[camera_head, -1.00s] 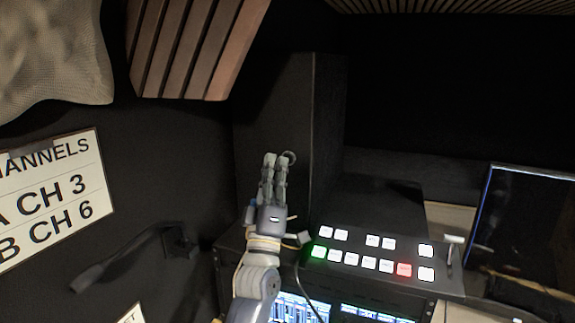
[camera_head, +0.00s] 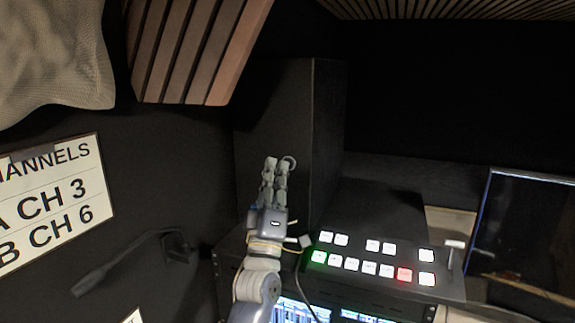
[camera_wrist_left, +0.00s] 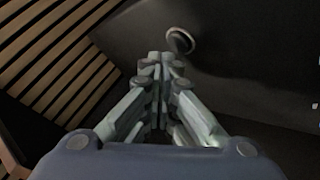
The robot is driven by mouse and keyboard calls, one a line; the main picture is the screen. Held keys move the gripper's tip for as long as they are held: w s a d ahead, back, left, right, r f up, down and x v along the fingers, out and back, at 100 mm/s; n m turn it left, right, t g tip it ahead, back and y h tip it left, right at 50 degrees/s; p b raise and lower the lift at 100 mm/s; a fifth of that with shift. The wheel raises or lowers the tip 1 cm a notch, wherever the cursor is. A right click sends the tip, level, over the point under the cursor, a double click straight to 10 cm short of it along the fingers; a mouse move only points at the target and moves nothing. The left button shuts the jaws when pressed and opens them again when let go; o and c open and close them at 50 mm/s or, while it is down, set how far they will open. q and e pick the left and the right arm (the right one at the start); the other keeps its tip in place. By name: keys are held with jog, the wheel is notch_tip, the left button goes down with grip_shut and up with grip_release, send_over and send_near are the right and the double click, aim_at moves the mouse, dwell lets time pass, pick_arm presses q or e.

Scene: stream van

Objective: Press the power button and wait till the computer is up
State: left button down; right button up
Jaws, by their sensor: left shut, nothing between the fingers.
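The computer is a tall black case (camera_head: 324,130) standing at the back, left of the picture's middle. A round silver-rimmed power button (camera_head: 290,161) sits on its front face, mostly hidden behind my fingertips in the head view. It shows clearly in the left wrist view (camera_wrist_left: 180,41), just beyond and slightly right of the fingertips. My left gripper (camera_head: 275,162) is shut and empty, with its fingers pointing at the case beside the button. In the left wrist view its fingertips (camera_wrist_left: 161,62) lie close to the button; I cannot tell whether they touch. My right gripper is not in view.
A switcher panel (camera_head: 375,280) with lit white, green and red buttons stands right of my left arm. A dark monitor (camera_head: 525,235) is at the right. A black bent-arm fixture (camera_head: 130,262) and a channel sign (camera_head: 55,200) are on the left wall. Wooden slats (camera_head: 195,50) hang above.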

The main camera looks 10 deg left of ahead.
pick_arm(q)
jog(key=shift+w, duration=0.15)
dwell(0.4)
jog(key=shift+w, duration=0.3)
jog(key=shift+w+d+b, duration=0.15)
jog(key=shift+w+b, duration=0.2)
jog(key=shift+b, duration=0.15)
dwell(0.6)
jog(key=shift+s, duration=0.1)
jog(key=shift+s+p, duration=0.3)
jog(key=shift+s, duration=0.4)
jog(key=s+p, duration=0.1)
jog(key=s, duration=0.1)
jog(key=s+a+p, duration=0.1)
jog(key=s, duration=0.2)
jog(key=shift+a, duration=0.1)
dwell(0.3)
